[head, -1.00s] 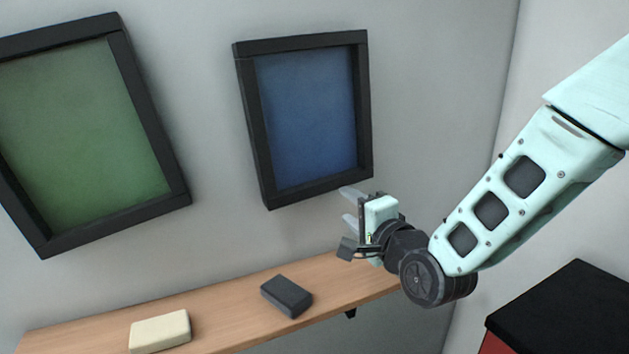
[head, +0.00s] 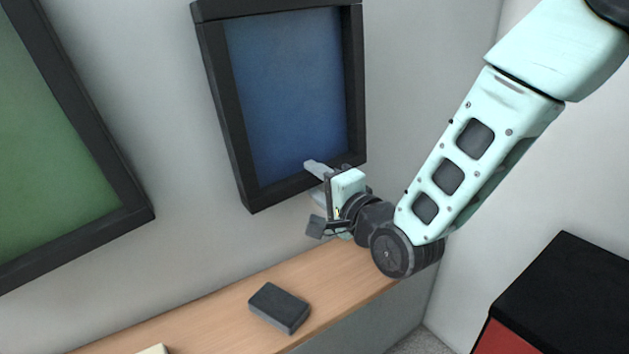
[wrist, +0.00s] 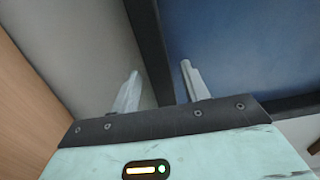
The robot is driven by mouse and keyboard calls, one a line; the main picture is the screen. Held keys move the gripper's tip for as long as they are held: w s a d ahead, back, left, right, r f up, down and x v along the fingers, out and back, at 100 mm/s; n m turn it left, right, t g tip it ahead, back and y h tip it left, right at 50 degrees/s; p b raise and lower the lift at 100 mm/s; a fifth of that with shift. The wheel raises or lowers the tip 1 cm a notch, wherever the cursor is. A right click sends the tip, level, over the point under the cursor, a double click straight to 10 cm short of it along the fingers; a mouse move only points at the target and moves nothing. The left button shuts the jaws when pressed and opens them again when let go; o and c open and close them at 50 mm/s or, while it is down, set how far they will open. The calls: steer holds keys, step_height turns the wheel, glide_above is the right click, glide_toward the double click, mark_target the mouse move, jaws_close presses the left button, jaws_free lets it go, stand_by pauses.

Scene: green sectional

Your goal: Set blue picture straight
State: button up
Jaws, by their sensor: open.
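The blue picture (head: 285,90) hangs on the wall in a black frame. I cannot tell its exact tilt, since the head view is slanted. My gripper (head: 312,182) is open and empty at the bottom edge of the frame, towards its right corner. In the wrist view, the frame's dark bottom bar (wrist: 150,45) runs between my two fingers (wrist: 160,70). One finger lies over the blue canvas (wrist: 245,50) and the other over the grey wall. The fingers look apart from the bar; their exact depth to it cannot be told.
A green picture (head: 45,150) in a black frame hangs tilted at the left. A wooden shelf (head: 210,315) runs below, with a dark block (head: 279,307) and a cream block (head: 153,350) on it. A black-topped red cabinet (head: 565,290) stands at the lower right.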

mark_target(299, 188)
steer(key=shift+c, duration=0.3)
jaws_close()
steer(key=shift+s+a+f+m+b, duration=0.1)
steer(key=shift+s+a+m+b, duration=0.25)
steer(key=shift+a, duration=0.25)
steer(key=shift+s+a+f+m+b, duration=0.1)
steer(key=shift+s+a+m+b, duration=0.2)
steer(key=shift+s+a, duration=0.25)
steer(key=shift+a+r, duration=0.1)
steer(key=shift+a, duration=0.15)
steer(key=shift+o, duration=0.3)
jaws_free()
